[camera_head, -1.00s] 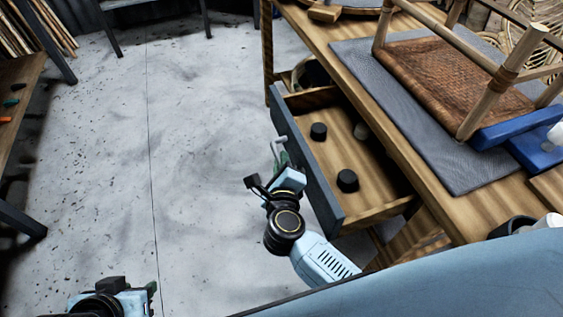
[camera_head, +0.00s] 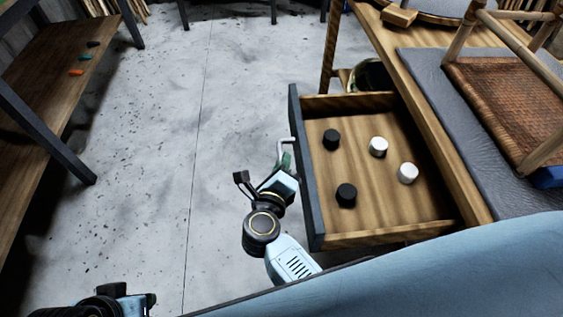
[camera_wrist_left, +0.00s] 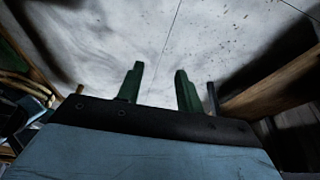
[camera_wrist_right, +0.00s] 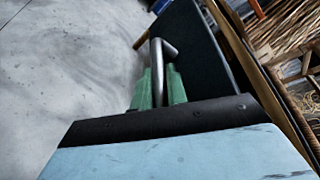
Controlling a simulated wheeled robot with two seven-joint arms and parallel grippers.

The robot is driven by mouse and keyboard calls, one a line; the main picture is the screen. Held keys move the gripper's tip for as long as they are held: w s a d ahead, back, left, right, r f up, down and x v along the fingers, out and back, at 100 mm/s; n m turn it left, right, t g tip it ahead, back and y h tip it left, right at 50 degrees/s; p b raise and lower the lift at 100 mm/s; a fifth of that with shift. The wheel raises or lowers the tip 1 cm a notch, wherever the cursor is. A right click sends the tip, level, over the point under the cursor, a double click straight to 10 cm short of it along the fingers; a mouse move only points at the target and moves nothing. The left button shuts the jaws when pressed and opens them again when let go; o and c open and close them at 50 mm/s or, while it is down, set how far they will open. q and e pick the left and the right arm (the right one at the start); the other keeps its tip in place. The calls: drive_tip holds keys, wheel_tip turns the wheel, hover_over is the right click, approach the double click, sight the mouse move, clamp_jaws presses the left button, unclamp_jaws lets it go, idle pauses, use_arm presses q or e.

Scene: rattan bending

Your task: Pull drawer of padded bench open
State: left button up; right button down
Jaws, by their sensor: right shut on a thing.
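The drawer (camera_head: 388,220) of the padded bench (camera_head: 432,100) stands pulled well out, with a dark front panel and a wooden inside. Its grey bar handle (camera_head: 290,148) is on the front. My right gripper (camera_head: 286,162) is at the handle; in the right wrist view its green fingers (camera_wrist_right: 157,90) are shut on the metal handle (camera_wrist_right: 160,55). Two black pieces (camera_head: 346,194) and two white pieces (camera_head: 407,172) lie in the drawer. My left gripper (camera_wrist_left: 160,85) is open and empty over the floor in the left wrist view; its fingers are apart.
A grey pad (camera_head: 470,150) on the bench carries a rattan-seated stool frame (camera_head: 495,90). A wooden shelf (camera_head: 60,90) with small coloured items stands at the left. The concrete floor (camera_head: 190,180) between is clear.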

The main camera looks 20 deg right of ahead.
drive_tip(key=c, duration=1.4)
unclamp_jaws()
use_arm(q)
drive_tip(key=shift+r, duration=0.1)
use_arm(e)
drive_tip(key=shift+r, duration=0.1)
